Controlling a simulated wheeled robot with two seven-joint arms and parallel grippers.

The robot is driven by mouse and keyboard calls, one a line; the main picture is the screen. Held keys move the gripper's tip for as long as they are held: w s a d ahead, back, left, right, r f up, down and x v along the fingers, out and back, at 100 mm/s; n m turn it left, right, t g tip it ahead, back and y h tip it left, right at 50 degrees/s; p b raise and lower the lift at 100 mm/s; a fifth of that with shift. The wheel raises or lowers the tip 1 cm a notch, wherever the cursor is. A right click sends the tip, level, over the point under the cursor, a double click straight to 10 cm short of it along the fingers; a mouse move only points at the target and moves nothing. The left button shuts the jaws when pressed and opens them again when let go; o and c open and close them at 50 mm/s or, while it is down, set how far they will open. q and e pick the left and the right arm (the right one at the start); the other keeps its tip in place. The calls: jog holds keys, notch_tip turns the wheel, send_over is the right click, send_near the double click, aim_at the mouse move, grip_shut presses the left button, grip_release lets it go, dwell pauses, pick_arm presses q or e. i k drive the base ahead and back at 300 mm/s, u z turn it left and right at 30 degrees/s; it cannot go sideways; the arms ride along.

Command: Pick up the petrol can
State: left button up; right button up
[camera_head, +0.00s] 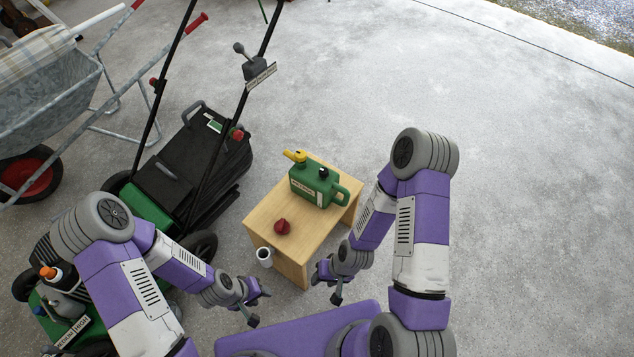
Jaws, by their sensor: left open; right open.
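The petrol can (313,187) is green with a yellow spout at its left end and a handle at its right. It stands upright on a small wooden table (264,218), towards the back. My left gripper (260,307) is open and empty, low in front of the table and left of its front corner. My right gripper (325,285) is open and empty, in front of the table's right side. Both grippers are apart from the can and nearer to me than it is.
A red cap-like object (282,227) lies on the table in front of the can. A white cylinder (264,257) is at the table's front left. A lawn mower (180,175) stands close on the left, with a wheelbarrow (45,105) beyond. The floor on the right is clear.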

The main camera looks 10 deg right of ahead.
aim_at(305, 180)
jog(key=z, duration=1.7)
jog(key=k, duration=0.65)
jog(key=u, duration=1.15)
jog(key=i, duration=0.95)
